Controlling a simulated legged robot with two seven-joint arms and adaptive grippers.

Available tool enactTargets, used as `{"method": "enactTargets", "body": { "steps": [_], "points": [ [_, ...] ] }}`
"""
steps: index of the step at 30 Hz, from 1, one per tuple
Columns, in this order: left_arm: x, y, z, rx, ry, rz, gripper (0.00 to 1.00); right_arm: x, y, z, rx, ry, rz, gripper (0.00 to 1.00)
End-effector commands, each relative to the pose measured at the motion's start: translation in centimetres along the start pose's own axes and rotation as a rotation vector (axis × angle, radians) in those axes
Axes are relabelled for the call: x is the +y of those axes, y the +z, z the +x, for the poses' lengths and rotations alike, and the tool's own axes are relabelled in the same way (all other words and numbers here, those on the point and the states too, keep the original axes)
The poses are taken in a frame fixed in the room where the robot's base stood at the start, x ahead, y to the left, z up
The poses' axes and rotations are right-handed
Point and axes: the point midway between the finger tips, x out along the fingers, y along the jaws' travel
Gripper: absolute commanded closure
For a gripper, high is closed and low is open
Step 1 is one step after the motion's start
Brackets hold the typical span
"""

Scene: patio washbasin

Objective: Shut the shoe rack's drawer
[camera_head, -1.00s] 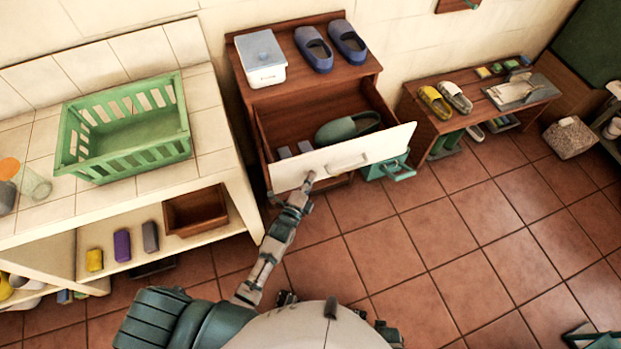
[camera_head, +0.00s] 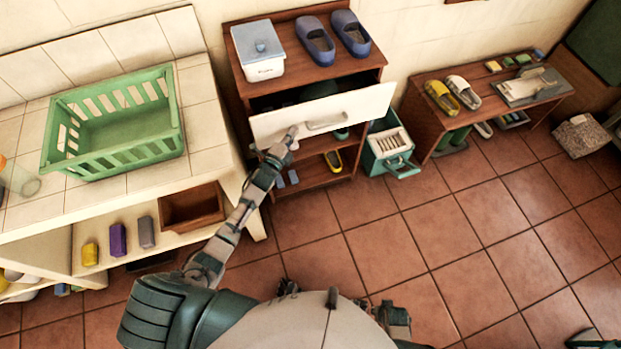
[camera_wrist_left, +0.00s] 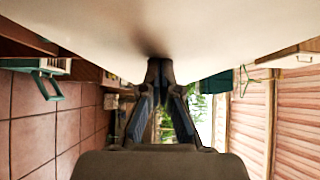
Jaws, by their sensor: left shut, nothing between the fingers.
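The shoe rack (camera_head: 300,79) is a brown wooden cabinet against the wall. Its drawer has a white front (camera_head: 355,107) with a pale handle (camera_head: 325,122), and it stands a short way out of the rack. Dark contents show through the narrow gap above the front. My left gripper (camera_head: 292,132) is shut and empty, its tips at the drawer front just left of the handle. In the left wrist view the fingertips (camera_wrist_left: 160,65) meet the white panel (camera_wrist_left: 80,30), seemingly touching it. My right gripper is not clearly visible.
A lidded white box (camera_head: 258,55) and blue clogs (camera_head: 333,38) stand on the rack top. A teal crate (camera_head: 390,150) stands at its right. A tiled counter with a green basket (camera_head: 115,135) is at left. The floor in front is clear.

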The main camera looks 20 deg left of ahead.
Motion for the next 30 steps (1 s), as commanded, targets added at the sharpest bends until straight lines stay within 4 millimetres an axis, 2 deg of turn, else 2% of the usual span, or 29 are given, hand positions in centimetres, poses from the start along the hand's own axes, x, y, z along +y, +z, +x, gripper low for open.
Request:
{"method": "enactTargets", "body": {
  "steps": [4, 12, 26, 30],
  "points": [
    [0.3, 1.8, 1.6, -0.001, 0.0, 0.0, 1.0, 0.0, -1.2, -1.8, 0.009, 0.002, 0.002, 0.6],
    [0.1, 3.0, 2.8, 0.0, 0.0, -0.001, 1.0, 0.1, -2.1, -3.8, 0.015, 0.003, 0.005, 0.6],
    [0.0, 3.0, 2.8, 0.0, 0.0, -0.001, 1.0, 0.1, -2.2, -4.0, 0.015, 0.003, 0.005, 0.6],
    [0.1, 3.1, 1.5, 0.001, 0.001, -0.002, 1.0, 0.1, -2.2, -4.0, 0.015, 0.004, 0.005, 0.6]
  ]
}}
